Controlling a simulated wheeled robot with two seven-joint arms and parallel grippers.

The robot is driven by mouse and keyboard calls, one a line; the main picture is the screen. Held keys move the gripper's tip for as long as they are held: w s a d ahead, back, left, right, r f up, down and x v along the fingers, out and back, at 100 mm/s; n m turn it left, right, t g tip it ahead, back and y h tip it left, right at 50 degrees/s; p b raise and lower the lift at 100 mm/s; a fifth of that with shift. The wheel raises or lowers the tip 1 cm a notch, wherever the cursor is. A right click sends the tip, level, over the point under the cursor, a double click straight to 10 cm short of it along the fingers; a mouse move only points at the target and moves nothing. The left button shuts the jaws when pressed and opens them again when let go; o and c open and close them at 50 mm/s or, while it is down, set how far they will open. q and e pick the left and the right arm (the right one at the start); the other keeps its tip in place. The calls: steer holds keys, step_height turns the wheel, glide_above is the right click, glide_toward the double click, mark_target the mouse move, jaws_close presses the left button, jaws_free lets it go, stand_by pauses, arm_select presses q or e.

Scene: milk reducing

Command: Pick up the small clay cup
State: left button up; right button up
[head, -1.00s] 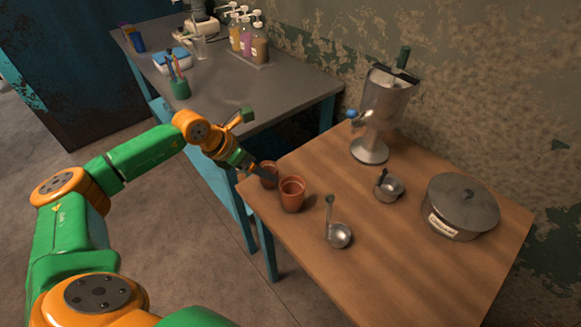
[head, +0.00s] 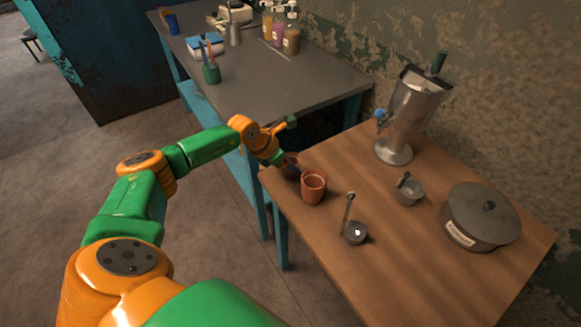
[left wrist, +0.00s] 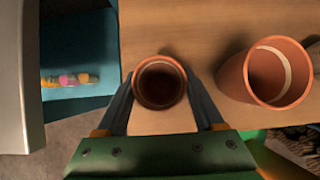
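The small clay cup (left wrist: 160,84) stands near the table's left corner, its dark round mouth seen from above in the left wrist view. In the head view the same cup (head: 290,168) is partly hidden by my gripper. My left gripper (left wrist: 160,80) has one finger on each side of the cup, close to its wall. I cannot tell whether the fingers press on it. The larger clay cup (head: 313,187) stands just right of it, also in the left wrist view (left wrist: 232,77). My right gripper is not in view.
The wooden table (head: 420,270) also holds a ladle (head: 354,232), a small metal pot (head: 409,191), a metal dispenser (head: 408,110) and a large lidded pot (head: 481,215). A grey counter (head: 262,92) stands behind. The table's front middle is clear.

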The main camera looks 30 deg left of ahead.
arm_select(q)
steer(key=c, duration=0.5)
steer(key=shift+w+r, duration=0.1)
steer(key=shift+r, duration=0.05)
step_height(320, 180, up, 2)
steer(key=shift+r+b, duration=0.2)
steer(key=shift+b, duration=0.5)
steer(key=s+a+r+b, duration=0.65)
steer(key=s+r, duration=0.35)
steer(key=s, duration=0.2)
steer(key=s+d+f+m+g+h+p, duration=0.1)
steer(key=d+f+m+g+h+p, duration=0.35)
steer(key=d+m, duration=0.8)
steer(key=s+d+r+m+g+y, duration=0.1)
steer(key=s+d+m+g+y, duration=0.1)
steer(key=m, duration=0.7)
steer(key=s+d+r+m+g+y, duration=0.1)
steer(key=d+m+g+y, duration=0.4)
steer(key=m, duration=0.5)
steer(key=shift+s+d+g, duration=0.5)
steer(key=shift+s+g, duration=0.05)
steer(key=shift+g, duration=0.1)
